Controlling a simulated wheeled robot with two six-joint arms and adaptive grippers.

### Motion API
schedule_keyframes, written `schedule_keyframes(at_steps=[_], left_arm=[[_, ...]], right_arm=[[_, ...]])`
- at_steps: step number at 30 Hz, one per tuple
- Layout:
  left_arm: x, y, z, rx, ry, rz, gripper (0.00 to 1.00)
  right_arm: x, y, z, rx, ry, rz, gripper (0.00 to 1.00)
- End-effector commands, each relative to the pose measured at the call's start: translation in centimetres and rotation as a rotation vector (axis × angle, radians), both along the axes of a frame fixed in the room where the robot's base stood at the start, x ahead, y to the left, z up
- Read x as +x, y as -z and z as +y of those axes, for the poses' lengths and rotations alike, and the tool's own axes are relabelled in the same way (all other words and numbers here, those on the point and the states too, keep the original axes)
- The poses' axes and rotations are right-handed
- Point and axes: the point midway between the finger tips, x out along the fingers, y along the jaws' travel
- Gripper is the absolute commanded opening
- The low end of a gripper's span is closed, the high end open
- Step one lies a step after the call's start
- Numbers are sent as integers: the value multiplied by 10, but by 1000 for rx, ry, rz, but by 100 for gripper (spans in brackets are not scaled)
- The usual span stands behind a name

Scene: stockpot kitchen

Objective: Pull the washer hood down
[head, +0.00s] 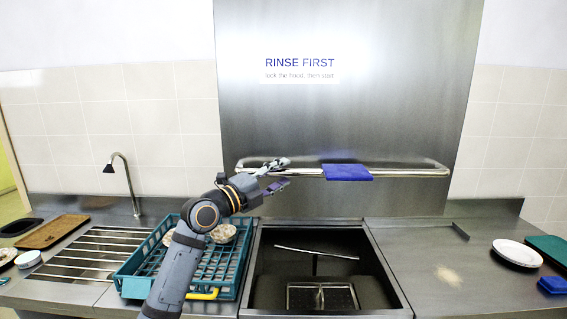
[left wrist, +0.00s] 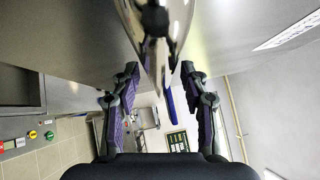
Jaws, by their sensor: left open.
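The washer hood (head: 400,90) is a tall brushed-steel panel standing raised behind the open wash basin (head: 252,270). A shiny steel handle bar (head: 410,171) runs across its lower part, with a blue grip (head: 348,172) near the middle. My left gripper (head: 284,175) is open at the bar, left of the blue grip. In the left wrist view the bar (left wrist: 155,45) lies in line with the gap between the open fingers (left wrist: 159,75), and the blue grip (left wrist: 170,105) shows there too. I cannot tell whether the fingers touch the bar. My right gripper is not in view.
A teal dish rack (head: 240,262) with bowls stands left of the basin, partly behind my left arm. A tap (head: 125,175) rises at the left. A white plate (head: 517,252) and blue block (head: 552,285) lie on the right counter, whose middle is mostly clear.

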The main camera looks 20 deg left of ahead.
Motion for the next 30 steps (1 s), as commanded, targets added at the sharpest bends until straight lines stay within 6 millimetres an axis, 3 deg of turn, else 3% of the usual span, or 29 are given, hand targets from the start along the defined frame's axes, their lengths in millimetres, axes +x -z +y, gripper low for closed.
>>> schedule_keyframes(at_steps=[3,12,22,30], left_arm=[[9,-4,-6,-1,1,0,45],[12,-1,-7,2,1,0,45],[12,-1,-7,2,1,0,1],[12,-1,-7,2,1,0,0]], right_arm=[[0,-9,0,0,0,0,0],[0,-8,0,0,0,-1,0],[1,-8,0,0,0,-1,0],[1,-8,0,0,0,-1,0]])
